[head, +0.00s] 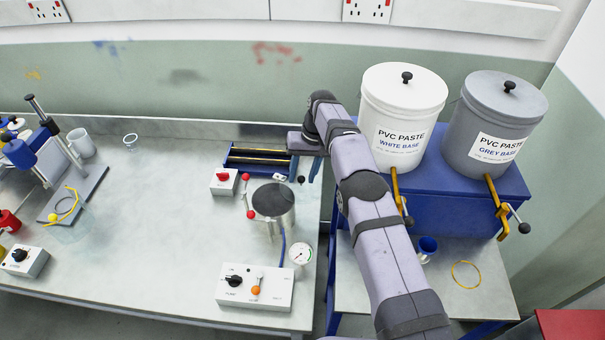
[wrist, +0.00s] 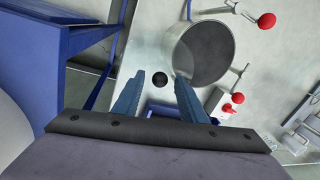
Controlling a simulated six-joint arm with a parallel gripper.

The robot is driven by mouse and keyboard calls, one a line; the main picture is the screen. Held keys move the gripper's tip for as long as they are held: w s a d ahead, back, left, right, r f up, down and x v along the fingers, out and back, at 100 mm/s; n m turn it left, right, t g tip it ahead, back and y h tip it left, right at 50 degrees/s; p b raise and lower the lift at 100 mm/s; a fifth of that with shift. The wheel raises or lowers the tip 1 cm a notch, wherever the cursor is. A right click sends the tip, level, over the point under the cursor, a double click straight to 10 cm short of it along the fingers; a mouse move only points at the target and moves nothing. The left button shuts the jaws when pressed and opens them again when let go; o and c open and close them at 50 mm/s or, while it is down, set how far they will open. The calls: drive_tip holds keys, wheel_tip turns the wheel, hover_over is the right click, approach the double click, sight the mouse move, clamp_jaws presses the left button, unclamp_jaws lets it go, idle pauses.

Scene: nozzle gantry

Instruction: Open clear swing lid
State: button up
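A round metal pot (head: 274,222) stands on the bench; its dark round top also shows in the wrist view (wrist: 205,52). The clear lid is hard to make out; I cannot tell its outline over the pot. A small black knob (head: 301,179) is beside the pot rim, on its gripper side; it also shows in the wrist view (wrist: 160,79). My gripper (head: 306,170) is above the bench behind the knob, with blue fingers spread. In the wrist view my gripper (wrist: 158,84) has the knob between its fingertips in the picture; contact cannot be told.
Red-ball handles (head: 250,214) stand beside the pot. A control box (head: 255,288) and gauge (head: 300,253) are in front. A switch box (head: 224,182) and blue rack (head: 258,158) are near. Paste tubs (head: 402,117) stand on a blue stand to the right.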

sight(306, 184)
drive_tip(key=shift+w+d+r+b, duration=0.1)
drive_tip(key=shift+r+b, duration=0.2)
drive_tip(key=shift+r, duration=0.2)
wheel_tip(306, 184, up, 6)
drive_tip(key=d+p, duration=0.1)
drive_tip(key=p, duration=0.1)
drive_tip(key=shift+r, duration=0.15)
drive_tip(key=shift+w+d, duration=0.1)
